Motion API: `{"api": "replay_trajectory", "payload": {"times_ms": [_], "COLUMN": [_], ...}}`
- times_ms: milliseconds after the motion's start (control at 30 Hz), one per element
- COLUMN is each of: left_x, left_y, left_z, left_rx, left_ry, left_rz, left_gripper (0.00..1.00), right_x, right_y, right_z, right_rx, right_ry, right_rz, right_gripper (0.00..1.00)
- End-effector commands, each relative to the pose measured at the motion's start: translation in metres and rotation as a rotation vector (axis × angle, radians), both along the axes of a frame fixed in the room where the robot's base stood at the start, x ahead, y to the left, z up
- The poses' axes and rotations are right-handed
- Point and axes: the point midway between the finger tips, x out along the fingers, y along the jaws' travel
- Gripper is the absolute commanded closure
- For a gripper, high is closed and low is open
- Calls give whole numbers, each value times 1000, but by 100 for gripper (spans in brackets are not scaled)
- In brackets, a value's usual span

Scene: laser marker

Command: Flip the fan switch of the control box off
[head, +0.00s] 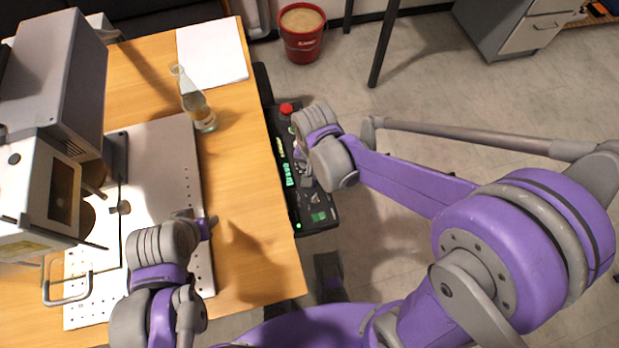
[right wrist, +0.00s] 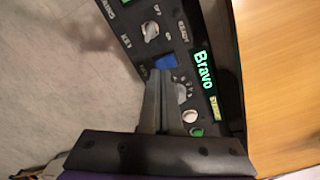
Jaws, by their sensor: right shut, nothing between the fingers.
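The black control box (head: 318,208) is mounted along the right edge of the wooden table, with lit green displays and a red button (head: 286,108). My right gripper (head: 300,154) is over its middle, mostly hidden by its own wrist in the head view. In the right wrist view, the gripper (right wrist: 160,88) is shut and empty, its tips close to a blue switch (right wrist: 166,62). The small label beside this switch is too blurred to read surely. Contact and the switch's position cannot be told. My left gripper (head: 207,226) is over the plate near the table's front.
In the right wrist view, a key knob (right wrist: 151,30) and a grey dial (right wrist: 181,92) flank the blue switch. The marker machine (head: 50,90) stands left. A red bucket (head: 302,42) is on the floor.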

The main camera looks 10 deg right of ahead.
Motion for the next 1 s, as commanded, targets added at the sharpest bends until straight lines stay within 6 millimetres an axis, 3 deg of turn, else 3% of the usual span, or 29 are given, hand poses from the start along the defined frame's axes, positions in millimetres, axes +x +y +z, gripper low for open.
{"api": "replay_trajectory", "payload": {"times_ms": [500,1000], "left_x": [3,3], "left_y": [0,0], "left_z": [35,36], "left_rx": [0,0], "left_ry": [-11,-11], "left_rz": [0,0], "left_gripper": [50,50], "right_x": [0,0], "right_y": [0,0], "right_z": [44,44], "right_rx": [0,0], "right_ry": [0,0], "right_rz": [0,0], "right_gripper": [100,100]}}
